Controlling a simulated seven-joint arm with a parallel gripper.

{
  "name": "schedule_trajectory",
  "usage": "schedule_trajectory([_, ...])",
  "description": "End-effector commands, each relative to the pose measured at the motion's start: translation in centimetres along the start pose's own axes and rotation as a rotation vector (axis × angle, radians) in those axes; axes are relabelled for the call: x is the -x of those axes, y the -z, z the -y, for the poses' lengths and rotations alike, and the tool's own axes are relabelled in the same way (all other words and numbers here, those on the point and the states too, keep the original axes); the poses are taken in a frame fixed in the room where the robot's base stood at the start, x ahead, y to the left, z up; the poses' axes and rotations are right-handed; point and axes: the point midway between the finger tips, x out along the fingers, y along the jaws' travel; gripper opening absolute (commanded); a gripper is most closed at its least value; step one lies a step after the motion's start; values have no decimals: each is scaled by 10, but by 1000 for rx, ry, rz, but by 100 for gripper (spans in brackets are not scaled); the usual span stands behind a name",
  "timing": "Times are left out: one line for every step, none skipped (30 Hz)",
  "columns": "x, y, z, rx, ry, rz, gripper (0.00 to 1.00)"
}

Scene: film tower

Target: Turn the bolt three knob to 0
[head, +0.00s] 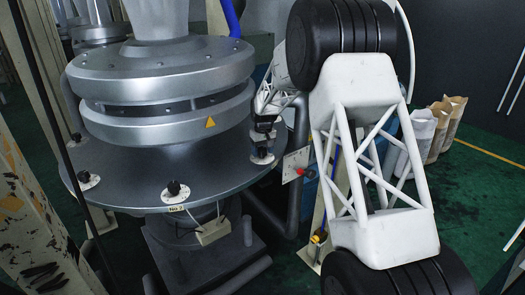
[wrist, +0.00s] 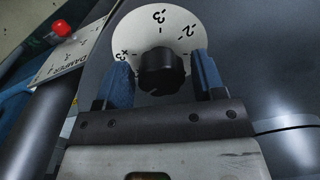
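The knob at my gripper is black and round (wrist: 162,72), on a white dial plate (wrist: 150,30) marked with 3s and a -2 in the wrist view. No 0 mark is readable there. In the head view this dial (head: 262,158) is at the right edge of the round grey flange; its bolt number cannot be read. My gripper (wrist: 163,75) has its blue fingers on either side of the knob, with narrow gaps showing, so it looks open around it. In the head view my gripper (head: 264,138) is just above the knob, its fingers hard to make out.
A second black knob (head: 174,188), labelled No.2, is at the flange's front; another (head: 85,179) is at its left. A panel with a red button (head: 301,172) stands close right of the dial. The large metal flange body (head: 165,75) rises to the left. Paper bags (head: 440,125) stand far right.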

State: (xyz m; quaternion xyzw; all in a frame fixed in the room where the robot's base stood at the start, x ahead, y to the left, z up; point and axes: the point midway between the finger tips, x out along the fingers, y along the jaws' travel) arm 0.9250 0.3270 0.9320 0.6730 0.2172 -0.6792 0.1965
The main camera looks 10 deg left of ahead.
Motion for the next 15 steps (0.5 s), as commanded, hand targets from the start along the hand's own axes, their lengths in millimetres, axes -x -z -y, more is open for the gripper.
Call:
schedule_trajectory([0, 0, 0, 0, 0, 0, 55])
schedule_trajectory([0, 0, 0, 0, 0, 0, 50])
schedule_trajectory([0, 0, 0, 0, 0, 0, 44])
schedule_trajectory([0, 0, 0, 0, 0, 0, 40])
schedule_trajectory([0, 0, 0, 0, 0, 0, 35])
schedule_trajectory([0, 0, 0, 0, 0, 0, 29])
schedule_trajectory([0, 0, 0, 0, 0, 0, 24])
schedule_trajectory([0, 0, 0, 0, 0, 0, 23])
schedule_trajectory([0, 0, 0, 0, 0, 0, 23])
schedule_trajectory([0, 0, 0, 1, 0, 0, 23])
schedule_trajectory([0, 0, 0, 1, 0, 0, 23])
schedule_trajectory([0, 0, 0, 4, 0, 0, 23])
schedule_trajectory([0, 0, 0, 6, 0, 0, 23])
schedule_trajectory([0, 0, 0, 9, 0, 0, 23])
schedule_trajectory([1, 0, 0, 15, 0, 0, 23])
